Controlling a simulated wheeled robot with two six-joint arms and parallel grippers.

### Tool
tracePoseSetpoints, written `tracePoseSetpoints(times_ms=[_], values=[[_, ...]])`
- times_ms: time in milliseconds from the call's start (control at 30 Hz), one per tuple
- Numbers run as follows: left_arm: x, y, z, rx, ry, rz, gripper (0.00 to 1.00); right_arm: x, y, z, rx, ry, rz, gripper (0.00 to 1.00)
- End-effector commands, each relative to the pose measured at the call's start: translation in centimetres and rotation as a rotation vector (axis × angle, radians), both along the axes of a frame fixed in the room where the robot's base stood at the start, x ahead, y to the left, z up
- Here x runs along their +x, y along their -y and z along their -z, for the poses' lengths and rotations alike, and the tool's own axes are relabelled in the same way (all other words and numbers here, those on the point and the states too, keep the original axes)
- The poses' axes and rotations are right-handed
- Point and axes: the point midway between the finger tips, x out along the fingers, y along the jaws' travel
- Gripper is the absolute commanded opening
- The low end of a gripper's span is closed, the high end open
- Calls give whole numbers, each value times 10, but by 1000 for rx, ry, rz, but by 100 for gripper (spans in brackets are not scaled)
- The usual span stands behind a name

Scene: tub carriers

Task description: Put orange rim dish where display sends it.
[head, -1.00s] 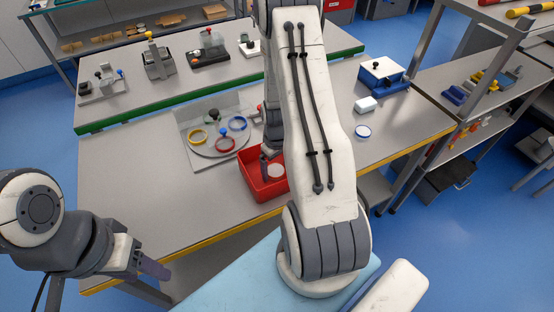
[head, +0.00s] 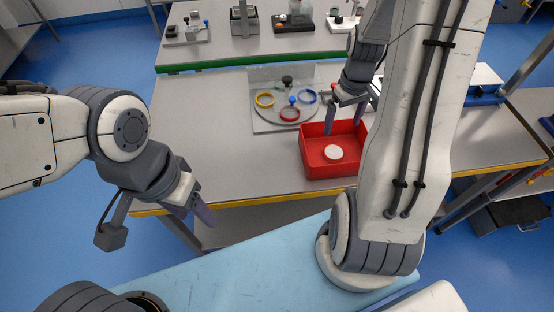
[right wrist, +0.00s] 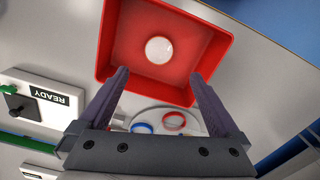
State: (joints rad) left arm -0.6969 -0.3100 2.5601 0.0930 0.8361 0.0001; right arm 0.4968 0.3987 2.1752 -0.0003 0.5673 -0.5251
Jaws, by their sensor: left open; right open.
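A round pale dish or disc (head: 333,152) lies flat in the red tub (head: 304,150); it also shows in the right wrist view (right wrist: 159,49). I cannot make out an orange rim on it. My right gripper (head: 343,127) is open and empty above the tub's back part, with the dish beyond its fingertips in the right wrist view (right wrist: 158,76). My left gripper (head: 194,213) is open and empty, off the front edge of the table.
The yellow-edged table (head: 220,150) is clear left of the tub. My right arm hides much of the table's right side.

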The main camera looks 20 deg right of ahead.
Motion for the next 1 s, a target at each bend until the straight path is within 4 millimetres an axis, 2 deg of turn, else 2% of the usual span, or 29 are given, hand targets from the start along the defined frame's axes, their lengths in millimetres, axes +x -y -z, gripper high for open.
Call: tracePoseSetpoints(times_ms=[67,133,167,267,300,400,533,600,733,833,1000], values=[[0,0,0,0,0,0,57,3,-15,-6,0,4,-25,99],[0,0,0,0,0,0,57,8,-42,-17,0,11,-65,99],[0,0,0,0,0,0,57,9,-58,-23,1,15,-88,99],[0,0,0,0,0,0,57,4,-122,-46,9,27,-182,99],[0,0,0,0,0,0,57,-4,-148,-55,14,31,-222,99],[0,0,0,0,0,0,57,-32,-208,-74,30,38,-321,99],[0,0,0,0,0,0,57,-82,-264,-93,52,41,-444,99],[0,0,0,0,0,0,57,-108,-283,-99,64,39,-499,99],[0,0,0,0,0,0,57,-145,-300,-105,80,34,-572,99],[0,0,0,0,0,0,57,-161,-302,-106,86,28,-600,99],[0,0,0,0,0,0,57,-166,-303,-107,88,25,-607,99]])
